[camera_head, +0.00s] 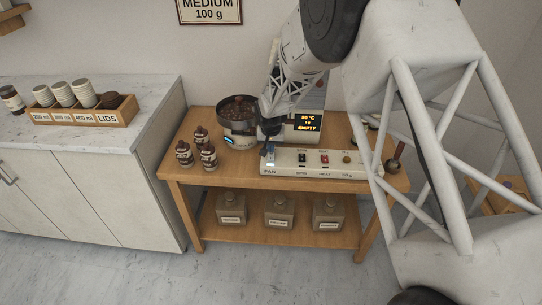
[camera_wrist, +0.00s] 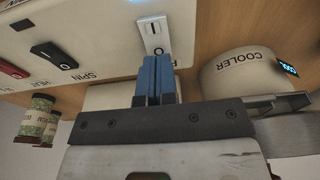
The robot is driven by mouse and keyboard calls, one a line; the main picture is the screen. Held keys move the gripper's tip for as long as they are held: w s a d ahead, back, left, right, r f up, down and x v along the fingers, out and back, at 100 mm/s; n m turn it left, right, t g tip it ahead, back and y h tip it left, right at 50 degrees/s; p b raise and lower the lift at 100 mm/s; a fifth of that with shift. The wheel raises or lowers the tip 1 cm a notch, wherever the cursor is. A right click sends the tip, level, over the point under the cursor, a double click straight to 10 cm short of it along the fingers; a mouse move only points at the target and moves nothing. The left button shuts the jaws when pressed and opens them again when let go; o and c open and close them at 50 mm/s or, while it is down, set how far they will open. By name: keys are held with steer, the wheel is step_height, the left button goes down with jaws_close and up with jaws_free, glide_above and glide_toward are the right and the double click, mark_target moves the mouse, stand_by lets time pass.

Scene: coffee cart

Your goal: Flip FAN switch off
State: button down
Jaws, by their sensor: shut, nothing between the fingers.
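The FAN switch (camera_wrist: 153,33) is a white rocker with 1 and 0 marks, on a pale switch panel (camera_head: 335,172) at the front of the wooden cart. In the wrist view my gripper (camera_wrist: 157,62) has its blue fingers together and empty, with the tips just at the rocker's near end. Whether they touch it I cannot tell. In the head view my gripper (camera_head: 269,150) points down over the panel's left end, above the FAN label (camera_head: 270,171), and hides most of the switch. A bluish-white light (camera_wrist: 147,2) glows on the panel beyond the switch.
A black SPIN switch (camera_wrist: 54,54) and a red HEAT switch (camera_wrist: 12,70) sit along the same panel. The cooler (camera_head: 238,128) with beans stands behind on the left. Several small bottles (camera_head: 208,157) stand left of the panel. A lit display (camera_head: 308,123) is behind.

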steer(key=shift+w+r, duration=0.15)
steer(key=shift+r, duration=3.6)
steer(key=shift+w+f, duration=0.1)
steer(key=shift+f, duration=0.75)
steer(key=shift+s+f, duration=0.2)
steer(key=shift+f, duration=1.95)
